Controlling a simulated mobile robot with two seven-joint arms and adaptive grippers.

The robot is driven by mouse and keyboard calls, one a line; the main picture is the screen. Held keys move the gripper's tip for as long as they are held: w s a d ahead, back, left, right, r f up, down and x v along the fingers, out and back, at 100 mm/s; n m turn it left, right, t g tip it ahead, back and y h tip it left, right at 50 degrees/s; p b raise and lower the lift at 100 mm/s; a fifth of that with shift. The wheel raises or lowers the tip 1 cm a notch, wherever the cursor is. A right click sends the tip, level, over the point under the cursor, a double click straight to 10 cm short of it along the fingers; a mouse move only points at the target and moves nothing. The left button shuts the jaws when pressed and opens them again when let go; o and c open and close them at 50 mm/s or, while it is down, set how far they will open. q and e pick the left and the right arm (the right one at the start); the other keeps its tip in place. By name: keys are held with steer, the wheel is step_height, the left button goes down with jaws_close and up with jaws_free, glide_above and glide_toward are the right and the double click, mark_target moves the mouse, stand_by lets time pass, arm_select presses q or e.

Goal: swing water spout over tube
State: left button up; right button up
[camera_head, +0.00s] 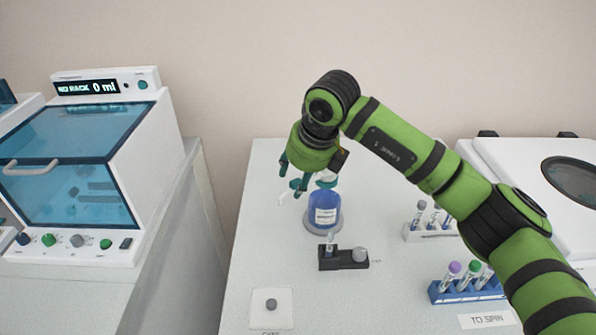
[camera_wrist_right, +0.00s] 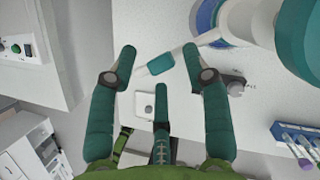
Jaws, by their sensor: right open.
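The water dispenser (camera_head: 324,212) is a blue-filled container on a round grey base, partly hidden by my right gripper (camera_head: 292,180). Its white spout (camera_wrist_right: 208,38) with a teal end piece (camera_wrist_right: 160,65) reaches left in the right wrist view. The teal piece shows between the spread fingers of my right gripper (camera_wrist_right: 158,62); I cannot tell if any finger touches it. That gripper is open. A tube (camera_head: 330,240) stands upright in a small black holder (camera_head: 345,262) in front of the dispenser. The spout points left, away from this tube. My left gripper is out of view.
A blue rack (camera_head: 440,291) with capped tubes stands at the right, by a "TO SPIN" label (camera_head: 487,320). A white rack (camera_head: 412,234) is behind it, near a white lidded machine (camera_head: 500,158). A white plate with a grey knob (camera_head: 271,304) lies front left.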

steer(key=shift+w+f, duration=0.1)
steer(key=shift+f, duration=0.1)
jaws_close()
steer(key=shift+r, duration=0.1)
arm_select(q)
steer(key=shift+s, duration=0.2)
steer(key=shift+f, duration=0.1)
